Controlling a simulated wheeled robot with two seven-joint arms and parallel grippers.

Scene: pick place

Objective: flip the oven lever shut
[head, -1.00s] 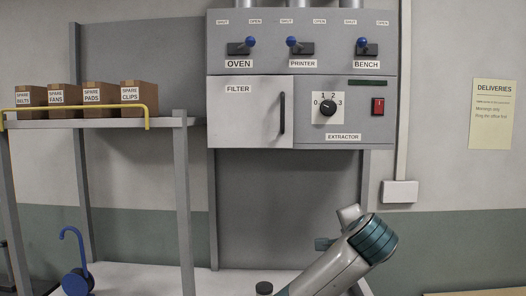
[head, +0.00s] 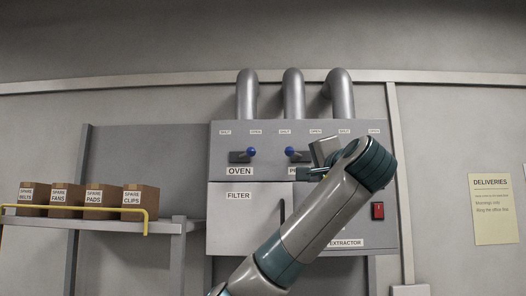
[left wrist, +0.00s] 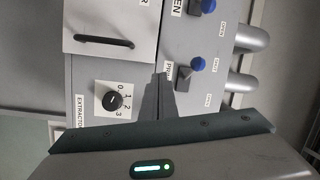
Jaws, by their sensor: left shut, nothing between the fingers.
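The oven lever (head: 242,156) is on the upper grey panel above the OVEN label. Its blue knob points right, toward the OPEN side. It also shows at the top of the left wrist view (left wrist: 206,6). My left gripper (head: 317,172) is in front of the panel, to the right of the oven lever and apart from it, close to the printer lever in the picture. It is shut and empty. The arm hides the bench lever. My right gripper is not in view.
The printer lever (head: 291,154) has its knob to the left, toward SHUT; it also shows in the left wrist view (left wrist: 192,70). Below are the filter door (head: 235,220) and the extractor dial (left wrist: 113,99). A shelf (head: 95,223) with several boxes stands left.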

